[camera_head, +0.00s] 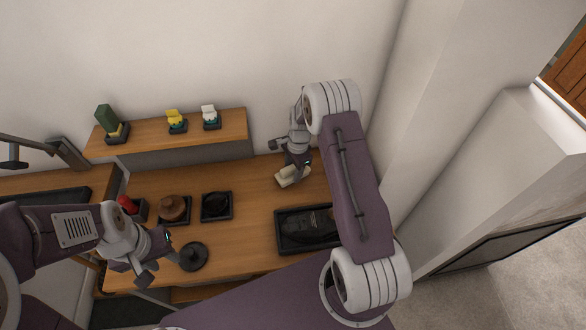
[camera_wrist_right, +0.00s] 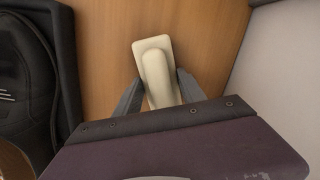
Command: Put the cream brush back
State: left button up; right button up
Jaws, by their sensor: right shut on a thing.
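The cream brush (camera_head: 290,177) is at the back right of the wooden bench, below my right gripper (camera_head: 296,167). In the right wrist view the cream brush (camera_wrist_right: 156,66) is a pale block with a raised handle, and the fingers of my right gripper (camera_wrist_right: 160,88) are shut on the handle from both sides. I cannot tell whether the brush touches the bench. My left gripper (camera_head: 160,269) is open and empty at the front left, beside a dark round object (camera_head: 194,257).
A tray (camera_head: 279,240) with a black boot lies right of centre. A black square holder (camera_head: 231,208), a brown brush (camera_head: 172,207) and a red-topped item (camera_head: 127,204) stand to the left. A shelf (camera_head: 200,133) behind carries green, yellow and white items. A wall bounds the right.

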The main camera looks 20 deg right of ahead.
jog(key=o, duration=0.9)
jog(key=shift+f, duration=0.15)
jog(key=o, duration=0.4)
